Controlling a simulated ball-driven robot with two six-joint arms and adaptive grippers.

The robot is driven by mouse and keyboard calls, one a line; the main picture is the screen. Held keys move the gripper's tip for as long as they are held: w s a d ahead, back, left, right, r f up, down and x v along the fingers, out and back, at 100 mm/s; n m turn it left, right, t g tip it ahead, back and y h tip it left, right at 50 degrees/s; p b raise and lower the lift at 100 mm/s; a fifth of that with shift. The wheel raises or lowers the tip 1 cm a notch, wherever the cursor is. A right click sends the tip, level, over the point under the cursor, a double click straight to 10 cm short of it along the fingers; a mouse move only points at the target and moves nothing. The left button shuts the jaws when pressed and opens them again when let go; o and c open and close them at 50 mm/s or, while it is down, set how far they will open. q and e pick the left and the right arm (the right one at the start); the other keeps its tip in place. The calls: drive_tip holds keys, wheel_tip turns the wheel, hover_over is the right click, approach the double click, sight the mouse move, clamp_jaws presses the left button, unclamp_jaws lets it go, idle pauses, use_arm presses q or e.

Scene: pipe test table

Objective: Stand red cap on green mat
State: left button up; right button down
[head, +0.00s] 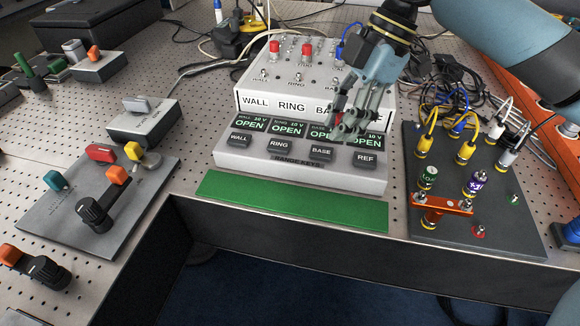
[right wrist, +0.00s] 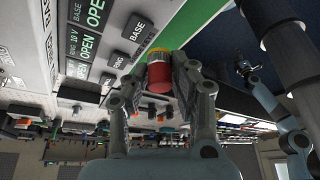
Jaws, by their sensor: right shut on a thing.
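In the right wrist view, my right gripper (right wrist: 158,82) is shut on a red cap (right wrist: 158,77) with a yellow band at its far end. In the head view, my right gripper (head: 350,128) is above the white key panel, behind the green mat; its fingers mostly hide the cap there. The green mat (head: 290,202) is a bare, flat strip along the table's front edge, and it also shows in the right wrist view (right wrist: 196,24). My left arm seems to show at the right of the wrist view, its gripper (right wrist: 244,68) too small to read.
Two other red caps (head: 307,49) stand on the white box (head: 290,104) at the back. The key panel (head: 230,158) lies directly behind the mat. A dark board with cables (head: 480,235) is to the right, and a grey lever plate (head: 60,225) to the left.

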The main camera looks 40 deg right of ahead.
drive_tip(key=w+a+f, duration=0.2)
drive_tip(key=a+f, duration=0.1)
drive_tip(key=a, duration=0.3)
drive_tip(key=p, duration=0.1)
approach(267, 198)
drive_tip(key=shift+w+a+f, duration=0.25)
drive_tip(key=shift+a+f, duration=0.25)
drive_tip(key=shift+a, duration=0.3)
drive_tip(key=shift+a+f, duration=0.2)
drive_tip(key=shift+a, duration=0.15)
drive_tip(key=shift+w+a+f, duration=0.1)
drive_tip(key=shift+f, duration=0.2)
wheel_tip(267, 198, down, 3)
drive_tip(key=shift+f+p, duration=0.2)
drive_tip(key=shift+p, duration=0.1)
use_arm(q)
drive_tip(key=shift+s+a+r, duration=0.4)
drive_tip(key=shift+s+r, duration=0.3)
drive_tip(key=shift+s, duration=0.15)
use_arm(e)
drive_tip(key=shift+f, duration=0.1)
drive_tip(key=shift+f, duration=0.1)
drive_tip(key=c, duration=1.1)
unclamp_jaws()
